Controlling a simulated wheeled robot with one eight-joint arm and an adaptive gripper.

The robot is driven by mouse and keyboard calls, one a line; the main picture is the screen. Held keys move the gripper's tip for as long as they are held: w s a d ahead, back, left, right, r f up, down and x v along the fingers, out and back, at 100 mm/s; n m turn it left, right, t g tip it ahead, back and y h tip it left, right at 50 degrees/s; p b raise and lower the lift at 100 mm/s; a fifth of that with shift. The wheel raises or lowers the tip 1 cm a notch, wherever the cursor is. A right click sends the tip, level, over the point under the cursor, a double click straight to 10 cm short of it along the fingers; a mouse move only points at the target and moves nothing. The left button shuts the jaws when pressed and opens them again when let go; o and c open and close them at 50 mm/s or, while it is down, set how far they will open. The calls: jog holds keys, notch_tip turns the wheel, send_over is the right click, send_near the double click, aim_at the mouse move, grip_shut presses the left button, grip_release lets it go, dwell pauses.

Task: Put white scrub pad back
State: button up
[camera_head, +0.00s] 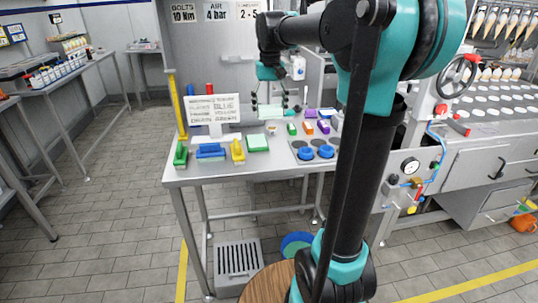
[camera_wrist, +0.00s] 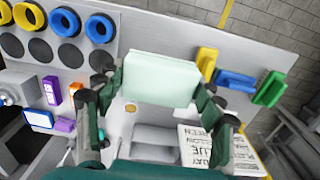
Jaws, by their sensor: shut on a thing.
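My gripper (camera_head: 270,108) is shut on the white scrub pad (camera_head: 271,111), a pale, slightly mint-tinted block. It holds the pad over the back part of the grey table (camera_head: 205,173). In the wrist view the pad (camera_wrist: 160,80) lies crosswise between the two dark green fingers (camera_wrist: 155,95), one at each end. It hides part of the table behind it. Another pad, with a pale green top (camera_head: 257,142), lies on the table in front of the gripper, right of the yellow tool.
Green (camera_head: 181,155), blue (camera_head: 210,151) and yellow (camera_head: 238,150) tools stand at the table's front left, before a lettered sign (camera_head: 212,108). Blue rings (camera_head: 306,153) lie on a plate at right.

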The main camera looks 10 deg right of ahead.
aim_at(270, 161)
notch_tip(270, 161, down, 18)
jog(key=shift+r, duration=0.1)
dwell(0.4)
jog(key=o, duration=1.1)
notch_tip(270, 161, up, 12)
jog(key=s+d+f+t, duration=0.2)
jog(key=s+f, duration=0.8)
jog(key=s, duration=0.1)
jog(key=s+d+f+t, duration=0.2)
jog(key=s+f, duration=0.8)
jog(key=s, duration=0.1)
jog(key=shift+f, duration=0.25)
